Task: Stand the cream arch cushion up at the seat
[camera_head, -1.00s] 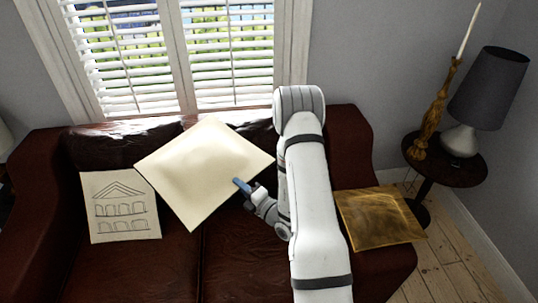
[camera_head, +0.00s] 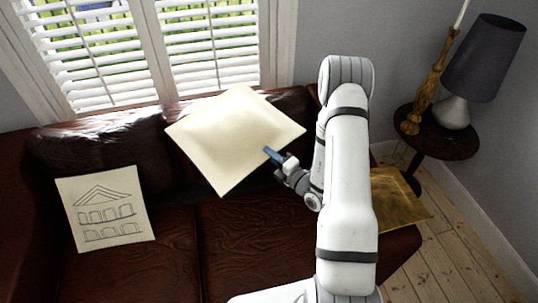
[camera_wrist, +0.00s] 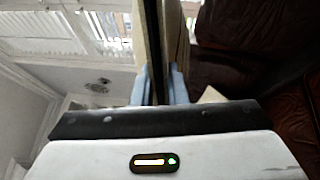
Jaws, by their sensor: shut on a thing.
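A plain cream square cushion (camera_head: 235,135) is held tilted in the air above the sofa seat, in front of the backrest. My gripper (camera_head: 272,156) is shut on its lower right edge; no drawing shows on the face in view. In the wrist view the cushion (camera_wrist: 140,40) is seen edge-on between the blue fingertips (camera_wrist: 158,88). A second cream cushion (camera_head: 105,208), printed with a building with arches, leans at the left of the sofa. The dark red leather sofa (camera_head: 255,245) has bare seat below the held cushion.
A gold cushion (camera_head: 400,203) is on the sofa's right arm, partly hidden by my arm. A round dark side table (camera_head: 450,147) at the right holds a lamp (camera_head: 485,60) and a gold candlestick (camera_head: 430,85). A shuttered window (camera_head: 160,50) is behind the sofa.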

